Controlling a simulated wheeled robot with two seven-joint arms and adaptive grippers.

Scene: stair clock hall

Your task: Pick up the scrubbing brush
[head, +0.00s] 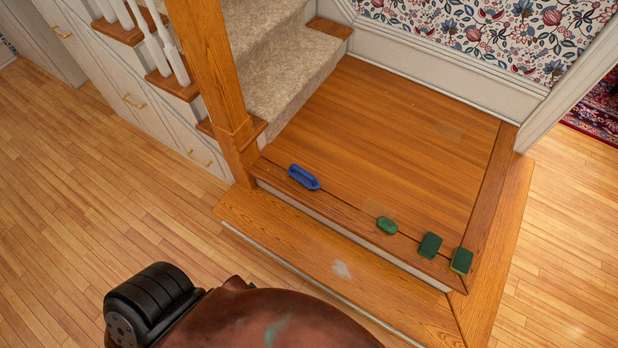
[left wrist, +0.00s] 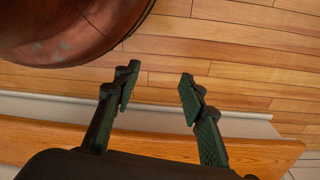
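The scrubbing brush (head: 303,177) appears to be the blue, elongated item lying on the wooden landing, close to its front edge and near the newel post. Its bristles cannot be made out. No gripper touches it, and it does not show in the left wrist view. My left gripper (left wrist: 158,92) is open, with its two dark fingers apart and nothing between them. It hangs over the step edge and the plank floor. My right gripper is in neither view.
A small green item (head: 387,226) and two dark green sponge-like blocks (head: 430,245) (head: 461,261) lie right of the brush along the landing edge. A newel post (head: 218,90) and carpeted stairs (head: 275,65) stand at left. A lower step (head: 340,268) runs in front. The landing behind is clear.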

